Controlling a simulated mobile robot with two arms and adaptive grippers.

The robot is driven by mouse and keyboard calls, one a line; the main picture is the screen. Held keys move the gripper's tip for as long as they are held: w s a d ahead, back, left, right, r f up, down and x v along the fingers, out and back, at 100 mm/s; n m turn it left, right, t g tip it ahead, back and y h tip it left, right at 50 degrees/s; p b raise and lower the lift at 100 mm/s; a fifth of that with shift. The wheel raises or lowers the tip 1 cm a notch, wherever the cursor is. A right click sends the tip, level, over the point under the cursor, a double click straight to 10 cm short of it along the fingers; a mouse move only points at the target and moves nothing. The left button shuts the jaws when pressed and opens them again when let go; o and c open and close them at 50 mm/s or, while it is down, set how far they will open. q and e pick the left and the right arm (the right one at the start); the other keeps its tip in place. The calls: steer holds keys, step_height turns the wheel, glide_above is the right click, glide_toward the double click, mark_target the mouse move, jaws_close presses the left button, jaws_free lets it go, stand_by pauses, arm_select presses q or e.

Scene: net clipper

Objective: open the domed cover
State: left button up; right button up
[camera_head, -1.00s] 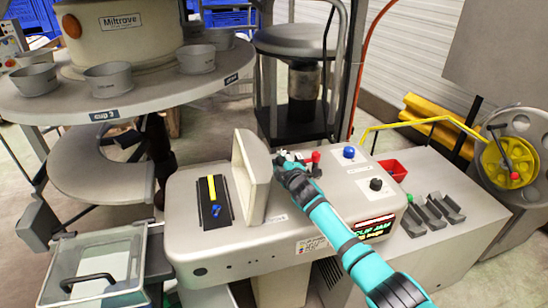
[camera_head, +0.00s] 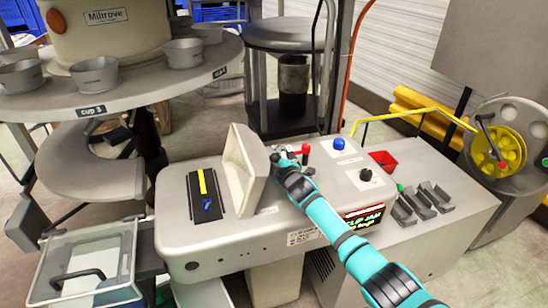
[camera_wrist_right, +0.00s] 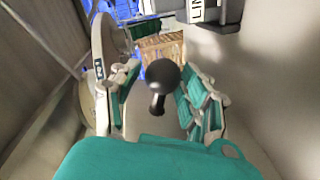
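The beige cover (camera_head: 242,168) stands tilted up on the clipper machine's top, beside a dark slot plate with a yellow strip (camera_head: 205,195). I take it to be the domed cover. My right gripper (camera_head: 277,163) is just to its right, close to its edge; I cannot tell if they touch. In the right wrist view the fingers of this gripper (camera_wrist_right: 158,105) are apart, with a black ball knob on a short stem (camera_wrist_right: 162,78) showing between them. What the knob belongs to is unclear. My left gripper is not in view.
The machine top holds a red-topped lever (camera_head: 305,149), a blue button (camera_head: 339,143) and a black knob (camera_head: 366,174). A round table with several grey cups (camera_head: 95,75) is at the left. A yellow reel (camera_head: 500,153) is at the right.

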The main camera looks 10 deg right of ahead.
steer(key=shift+o, duration=0.6)
steer(key=shift+r, duration=0.2)
steer(key=shift+w+f, duration=0.1)
steer(key=shift+w, duration=0.05)
steer(key=v, duration=1.2)
